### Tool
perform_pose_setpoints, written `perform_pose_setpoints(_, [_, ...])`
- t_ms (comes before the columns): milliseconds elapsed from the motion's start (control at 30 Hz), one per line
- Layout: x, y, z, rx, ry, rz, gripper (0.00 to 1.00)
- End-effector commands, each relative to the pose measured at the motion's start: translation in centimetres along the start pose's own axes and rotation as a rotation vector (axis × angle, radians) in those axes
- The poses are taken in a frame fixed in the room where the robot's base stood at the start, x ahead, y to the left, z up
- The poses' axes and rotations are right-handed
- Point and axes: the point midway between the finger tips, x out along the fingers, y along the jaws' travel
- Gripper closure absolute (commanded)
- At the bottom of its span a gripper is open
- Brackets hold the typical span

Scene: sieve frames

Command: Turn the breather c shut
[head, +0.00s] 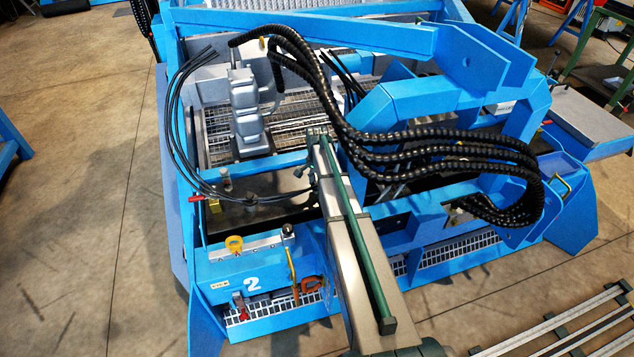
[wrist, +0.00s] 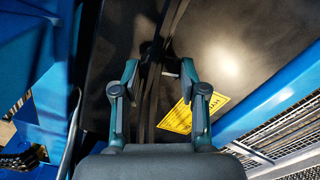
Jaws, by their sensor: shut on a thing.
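My gripper (wrist: 159,68) shows in the wrist view with its two green-sided fingers apart, over a dark surface. It is closed on a small dark part between the fingertips, which I take to be breather c. This part is in shadow and hard to tell from the dark strips behind it. A small pale piece (wrist: 172,73) shows beside the right fingertip. I cannot make out which way breather c is turned. In the head view my arm reaches over the blue machine frame (head: 262,165) and hides the gripper's tips.
A yellow label (wrist: 190,117) lies on the dark surface by the right finger. Blue frame walls (wrist: 265,103) stand on both sides.

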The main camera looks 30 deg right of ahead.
Motion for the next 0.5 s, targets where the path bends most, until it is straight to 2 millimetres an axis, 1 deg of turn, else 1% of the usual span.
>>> perform_pose_setpoints(200, [-0.06, 0.01, -0.03, 0.146, 0.001, -0.002, 0.93])
perform_pose_setpoints(500, [-0.04, 0.04, -0.03, 0.247, 0.001, -0.002, 0.93])
